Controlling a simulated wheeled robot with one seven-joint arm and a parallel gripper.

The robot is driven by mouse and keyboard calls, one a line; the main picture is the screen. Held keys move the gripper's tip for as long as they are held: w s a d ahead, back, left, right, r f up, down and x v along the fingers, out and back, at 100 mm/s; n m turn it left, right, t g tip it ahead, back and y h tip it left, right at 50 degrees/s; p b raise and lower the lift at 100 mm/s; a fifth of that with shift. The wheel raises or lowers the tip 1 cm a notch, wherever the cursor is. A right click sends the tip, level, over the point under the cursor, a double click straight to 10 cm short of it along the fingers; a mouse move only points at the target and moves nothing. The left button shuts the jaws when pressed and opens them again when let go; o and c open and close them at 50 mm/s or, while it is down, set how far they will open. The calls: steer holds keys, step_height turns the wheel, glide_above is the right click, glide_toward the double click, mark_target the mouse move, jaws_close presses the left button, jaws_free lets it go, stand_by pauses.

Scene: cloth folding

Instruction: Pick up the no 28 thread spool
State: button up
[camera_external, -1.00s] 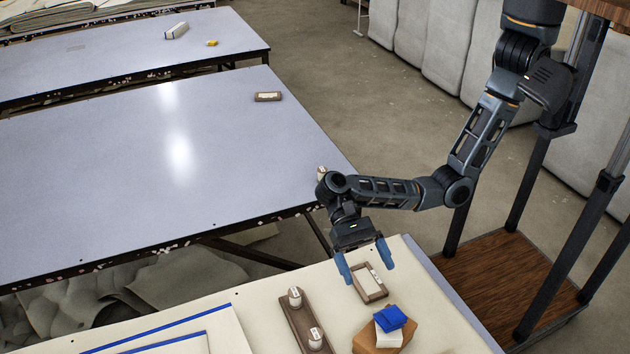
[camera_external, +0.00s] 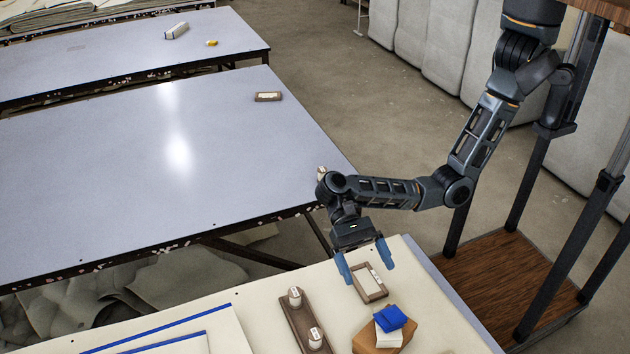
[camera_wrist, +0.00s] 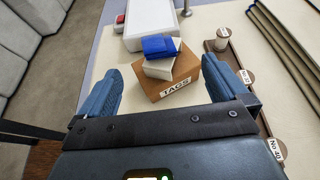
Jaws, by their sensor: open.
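In the external view, a long brown holder (camera_external: 300,325) on the near cream table carries two pale spools, a farther one (camera_external: 295,297) and a nearer one (camera_external: 316,338). Their numbers are too small to read there. A round label (camera_wrist: 247,77) there is too blurred to read surely, and a nearer label (camera_wrist: 277,150) seems to read No 40. My gripper (camera_external: 366,263) is open and empty above the table, behind the holder; its fingers also show in the wrist view (camera_wrist: 168,85).
A small brown tray (camera_external: 357,282) lies below my gripper. A brown box marked TAGS (camera_wrist: 165,90) bears white and blue blocks (camera_wrist: 160,46), right of the holder in the external view. Blue-edged sheets (camera_external: 190,330) lie left. A pale object (camera_external: 321,171) shows behind my wrist.

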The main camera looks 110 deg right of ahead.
steer(key=shift+c, duration=0.5)
steer(key=c, duration=0.5)
